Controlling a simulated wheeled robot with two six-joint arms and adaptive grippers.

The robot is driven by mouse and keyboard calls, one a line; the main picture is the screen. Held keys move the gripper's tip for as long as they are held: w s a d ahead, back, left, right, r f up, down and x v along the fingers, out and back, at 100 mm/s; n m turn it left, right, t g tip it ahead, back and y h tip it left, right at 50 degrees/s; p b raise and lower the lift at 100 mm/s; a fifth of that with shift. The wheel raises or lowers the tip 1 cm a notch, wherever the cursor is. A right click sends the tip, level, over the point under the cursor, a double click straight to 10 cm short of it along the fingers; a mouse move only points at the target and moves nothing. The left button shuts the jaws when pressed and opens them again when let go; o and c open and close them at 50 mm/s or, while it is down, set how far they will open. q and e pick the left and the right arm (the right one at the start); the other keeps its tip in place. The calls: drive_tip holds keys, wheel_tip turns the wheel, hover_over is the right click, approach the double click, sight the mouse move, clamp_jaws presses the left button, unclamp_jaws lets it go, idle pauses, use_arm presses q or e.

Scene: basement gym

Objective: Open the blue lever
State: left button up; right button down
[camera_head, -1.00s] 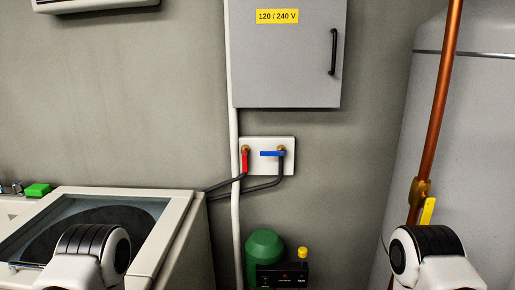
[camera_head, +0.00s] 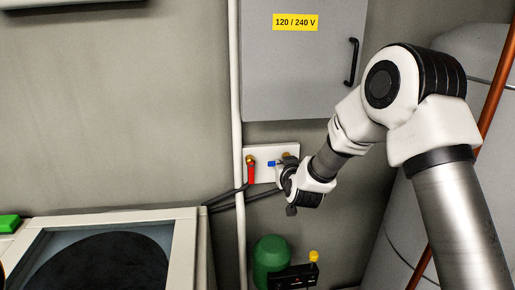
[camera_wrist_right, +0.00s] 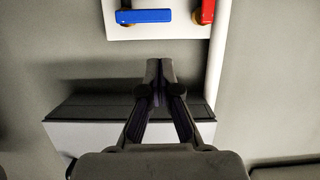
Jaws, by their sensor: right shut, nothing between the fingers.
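The blue lever (camera_head: 271,163) lies level on a white wall plate (camera_head: 263,178), beside a red lever (camera_head: 251,174) that hangs down. My right wrist hides the blue lever's right end in the head view. In the right wrist view, where the scene appears upside down, the blue lever (camera_wrist_right: 145,16) is fully visible at the top, level, near the red lever (camera_wrist_right: 207,12). My right gripper (camera_wrist_right: 159,66) is shut and empty, its tips apart from the blue lever in that picture. In the head view it is by the plate's lower right, its fingers mostly hidden. My left gripper is out of view.
A grey electrical box (camera_head: 300,65) hangs above the plate. A white pipe (camera_head: 236,110) runs just left of it. A green tank (camera_head: 270,257) and a black device (camera_head: 293,277) are below. A light-coloured machine (camera_head: 187,245) fills the lower left; a large grey tank (camera_head: 400,225) is right.

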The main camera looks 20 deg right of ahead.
drive_tip(key=w+d+r+p, duration=0.1)
drive_tip(key=w+d+p, duration=0.25)
drive_tip(key=w, duration=0.55)
use_arm(q)
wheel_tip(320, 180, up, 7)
drive_tip(key=p, duration=0.2)
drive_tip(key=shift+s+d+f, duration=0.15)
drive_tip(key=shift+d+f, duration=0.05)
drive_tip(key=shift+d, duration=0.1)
use_arm(e)
wheel_tip(320, 180, down, 4)
drive_tip(key=shift+a+f, duration=0.1)
